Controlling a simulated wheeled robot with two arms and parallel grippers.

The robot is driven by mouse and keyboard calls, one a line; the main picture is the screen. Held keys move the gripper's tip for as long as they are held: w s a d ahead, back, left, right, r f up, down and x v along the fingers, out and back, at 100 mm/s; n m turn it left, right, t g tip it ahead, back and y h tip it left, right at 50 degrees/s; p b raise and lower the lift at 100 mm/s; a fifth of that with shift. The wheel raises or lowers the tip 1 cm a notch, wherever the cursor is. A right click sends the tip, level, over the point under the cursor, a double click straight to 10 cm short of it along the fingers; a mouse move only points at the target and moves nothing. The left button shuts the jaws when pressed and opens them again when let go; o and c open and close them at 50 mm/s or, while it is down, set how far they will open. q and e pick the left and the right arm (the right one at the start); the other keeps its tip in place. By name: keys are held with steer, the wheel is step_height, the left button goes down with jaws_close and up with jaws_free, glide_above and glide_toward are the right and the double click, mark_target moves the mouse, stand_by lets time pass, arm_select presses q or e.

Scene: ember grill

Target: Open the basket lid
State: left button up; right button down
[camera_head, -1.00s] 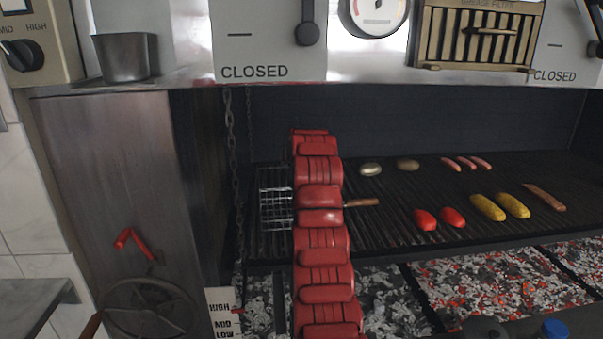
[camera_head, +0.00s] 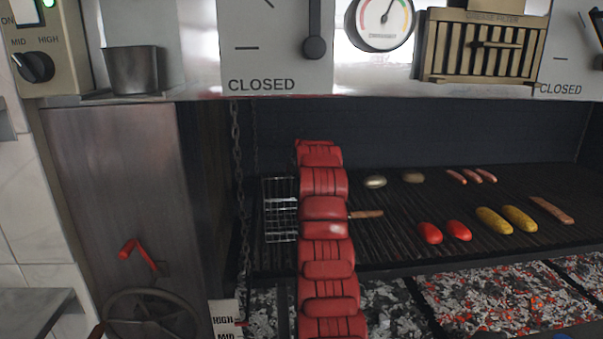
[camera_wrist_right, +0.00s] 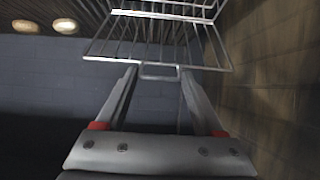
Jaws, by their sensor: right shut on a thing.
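The wire grill basket (camera_head: 279,222) lies on the left part of the grill, partly hidden behind my red right arm. Its wooden handle (camera_head: 366,214) sticks out to the right of the arm. In the right wrist view the basket's wire frame (camera_wrist_right: 158,61) fills the top, with a small wire loop (camera_wrist_right: 160,77) at its edge. My right gripper (camera_wrist_right: 160,75) has its fingertips at either side of this loop and is shut on it. The head view hides this gripper behind the arm. My left gripper is not in view.
The grill grate (camera_head: 400,240) carries tomatoes (camera_head: 430,233), corn (camera_head: 494,220), sausages (camera_head: 551,209) and two round pieces (camera_head: 375,182) to the right. A chain (camera_head: 240,190) hangs left of the basket. A metal hood front (camera_head: 272,60) overhangs the grill.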

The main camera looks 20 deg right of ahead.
steer(key=shift+w, duration=0.1)
jaws_free()
stand_by(0.3)
steer(key=shift+b+v, duration=2.7)
steer(key=shift+v, duration=6)
